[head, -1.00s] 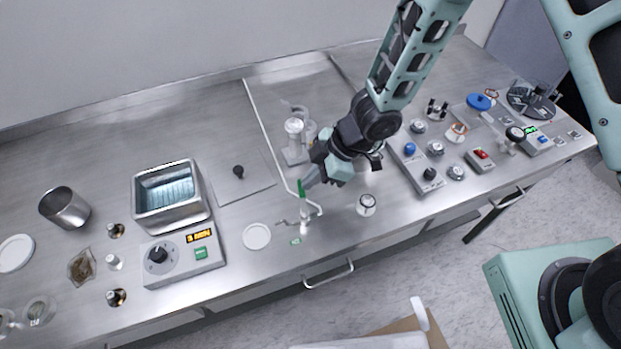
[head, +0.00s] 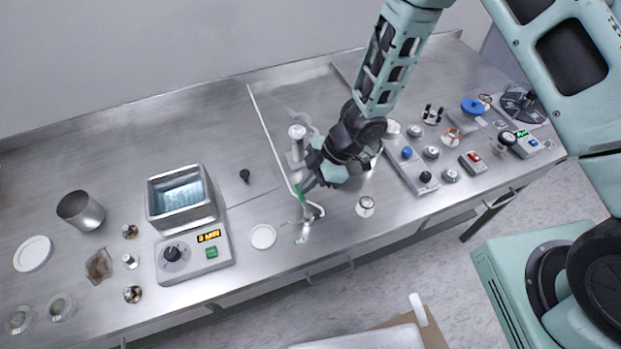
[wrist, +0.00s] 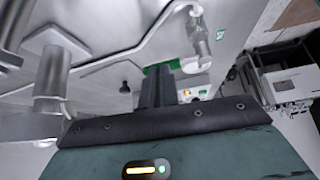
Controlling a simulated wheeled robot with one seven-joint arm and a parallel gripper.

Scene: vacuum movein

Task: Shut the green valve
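The green valve handle (head: 300,193) is a small green lever on a thin grey pipe that runs along the bench and ends at a clear fitting (head: 308,212) near the front edge. My gripper (head: 309,184) is right at the handle, its fingers pointing down and left. In the wrist view, the two dark fingers (wrist: 158,84) are close together, and green of the handle (wrist: 150,70) shows beside and behind their tips. They seem to touch or nearly touch it. I cannot see any of the handle clamped between them.
A clear glass apparatus (head: 297,145) stands just behind my gripper. A white-capped round piece (head: 365,206) is to the right, with a grey knob panel (head: 412,165) beyond. A white disc (head: 262,237) and a heater unit (head: 193,258) are to the left.

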